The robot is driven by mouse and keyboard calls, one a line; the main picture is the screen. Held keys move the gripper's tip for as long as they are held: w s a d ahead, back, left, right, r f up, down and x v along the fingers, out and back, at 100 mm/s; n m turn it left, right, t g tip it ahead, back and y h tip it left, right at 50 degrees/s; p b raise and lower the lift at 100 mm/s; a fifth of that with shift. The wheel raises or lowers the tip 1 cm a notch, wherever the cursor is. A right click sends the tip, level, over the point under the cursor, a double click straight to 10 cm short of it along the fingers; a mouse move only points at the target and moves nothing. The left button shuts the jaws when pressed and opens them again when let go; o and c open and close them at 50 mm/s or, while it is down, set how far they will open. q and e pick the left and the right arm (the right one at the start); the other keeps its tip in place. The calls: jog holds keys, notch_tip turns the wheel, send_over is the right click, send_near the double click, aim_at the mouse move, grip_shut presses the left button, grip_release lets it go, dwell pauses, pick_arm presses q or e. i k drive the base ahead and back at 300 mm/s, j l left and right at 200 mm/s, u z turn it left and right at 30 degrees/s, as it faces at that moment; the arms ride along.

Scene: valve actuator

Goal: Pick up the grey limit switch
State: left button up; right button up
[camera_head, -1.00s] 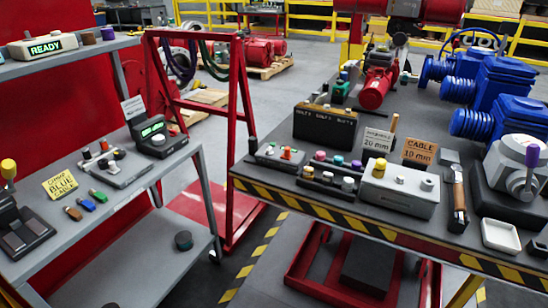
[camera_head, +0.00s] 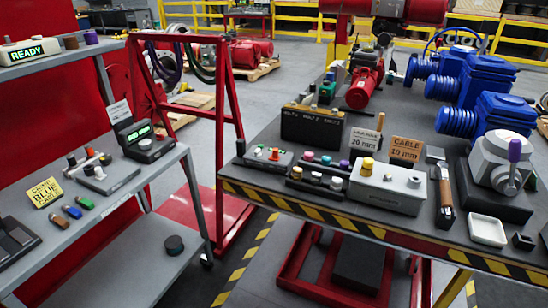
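Neither of my grippers is in view. No thing is labelled as the limit switch, so I cannot tell for sure which one it is. A small grey block (camera_head: 435,154) lies on the right bench behind a wooden-handled tool (camera_head: 445,195). A larger grey housing with a purple-tipped lever (camera_head: 505,160) stands on a dark base at the bench's right. A light grey box (camera_head: 388,192) with a yellow knob and small buttons sits near the bench's front edge.
The right bench (camera_head: 320,198) has a striped front edge.

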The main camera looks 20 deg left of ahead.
aim_at(245, 159)
jog(key=i+j, duration=0.2)
jog(key=j, duration=0.2)
jog(key=i+j, duration=0.25)
jog(key=j, duration=0.15)
jog(key=i+j, duration=0.2)
jog(key=j, duration=0.15)
jog(key=i+j, duration=0.25)
jog(key=j, duration=0.15)
jog(key=i+j, duration=0.2)
jog(key=j, duration=0.2)
